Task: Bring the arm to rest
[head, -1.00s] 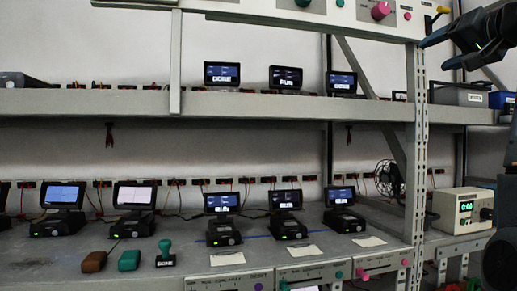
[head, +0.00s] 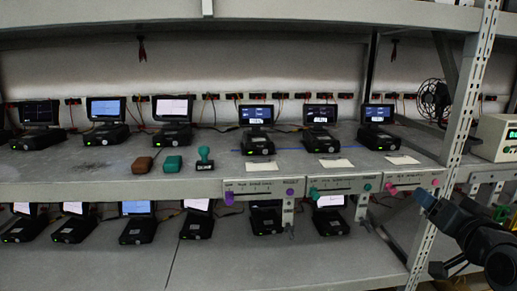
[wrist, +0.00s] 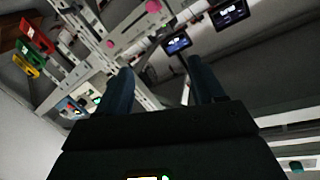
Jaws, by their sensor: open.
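My gripper (wrist: 163,84) is open in the wrist view, with its two dark blue fingers apart and nothing between them. In the head view my gripper (head: 428,200) shows at the lower right, in front of the rack's perforated upright and below the edge of the middle shelf. My dark arm runs from it to the right edge of the picture. I cannot tell how near the fingers are to the rack.
The middle shelf (head: 75,183) bears several small screen devices, a brown block (head: 142,165), a teal block (head: 172,164) and a stamp (head: 205,158). A perforated upright (head: 455,140) stands near my arm. A fan (head: 433,98) and a meter box (head: 497,138) are at right.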

